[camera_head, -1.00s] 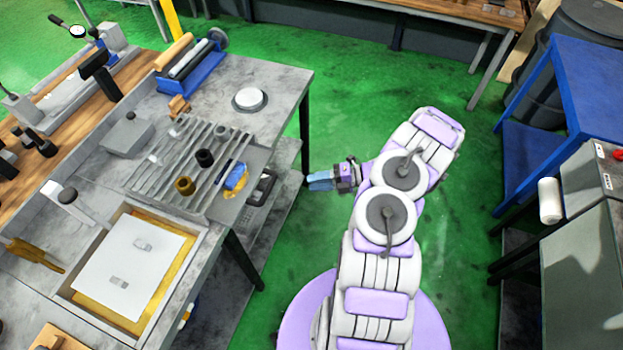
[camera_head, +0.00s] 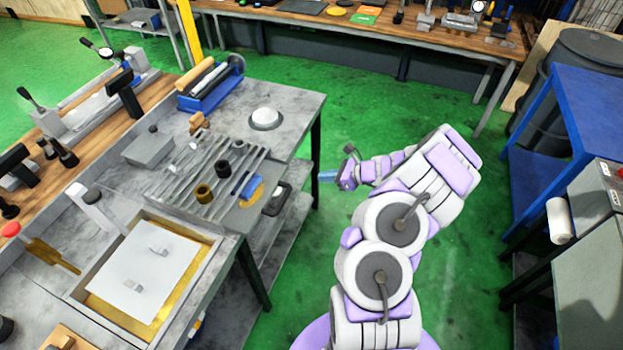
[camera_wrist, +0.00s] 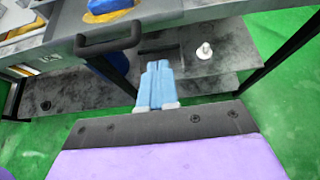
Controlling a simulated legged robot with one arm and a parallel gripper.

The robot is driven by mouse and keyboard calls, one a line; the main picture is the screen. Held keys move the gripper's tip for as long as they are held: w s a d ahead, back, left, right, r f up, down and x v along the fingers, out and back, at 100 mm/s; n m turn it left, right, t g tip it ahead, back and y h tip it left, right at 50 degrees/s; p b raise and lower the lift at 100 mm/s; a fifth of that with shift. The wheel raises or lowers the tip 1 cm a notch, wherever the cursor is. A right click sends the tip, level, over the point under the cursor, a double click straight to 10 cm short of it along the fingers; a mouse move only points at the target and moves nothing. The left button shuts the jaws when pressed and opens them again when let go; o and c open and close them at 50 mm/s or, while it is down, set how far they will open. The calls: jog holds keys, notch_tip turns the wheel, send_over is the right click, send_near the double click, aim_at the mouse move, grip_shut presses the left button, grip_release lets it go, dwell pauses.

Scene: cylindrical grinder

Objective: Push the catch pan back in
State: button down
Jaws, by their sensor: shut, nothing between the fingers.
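The catch pan (camera_head: 238,222) is a grey tray at the right edge of the grey bench. It sticks out past the edge, holding a yellow patch and a blue block. Its dark bar handle (camera_head: 276,199) faces right, and the handle also shows in the wrist view (camera_wrist: 110,38), at upper left. My gripper (camera_head: 322,176) is to the right of the handle, apart from it. In the wrist view my blue fingers (camera_wrist: 158,68) are together and empty, to the lower right of the handle. How deep the pan sits in the bench is hidden.
A slatted rack with dark and brass cups (camera_head: 204,193) lies beside the pan on the bench. A lower shelf (camera_wrist: 205,62) with a small white-topped piece runs beneath. A blue table (camera_head: 590,105) and grey cabinet stand right. Green floor is free around my arm.

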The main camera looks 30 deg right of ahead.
jog(key=b, duration=0.2)
send_near(268, 175)
jog(key=s+d+f, duration=0.1)
jog(key=s+f, duration=0.1)
jog(key=s, duration=0.1)
jog(key=w, duration=0.3)
jog(key=shift+d+f, duration=0.15)
jog(key=shift+f, duration=0.15)
jog(key=shift+a+r, duration=0.15)
jog(key=shift+a, duration=0.8)
jog(key=shift+w+a, duration=0.25)
jog(key=shift+a, duration=0.05)
jog(key=w+a, duration=0.1)
jog(key=w, duration=0.1)
jog(key=w+a+b, duration=0.1)
jog(key=w, duration=0.1)
jog(key=w+a+b, duration=0.1)
jog(key=w, duration=0.1)
jog(key=shift+w+a, duration=0.3)
jog(key=shift+a, duration=0.25)
jog(key=shift+s, duration=0.1)
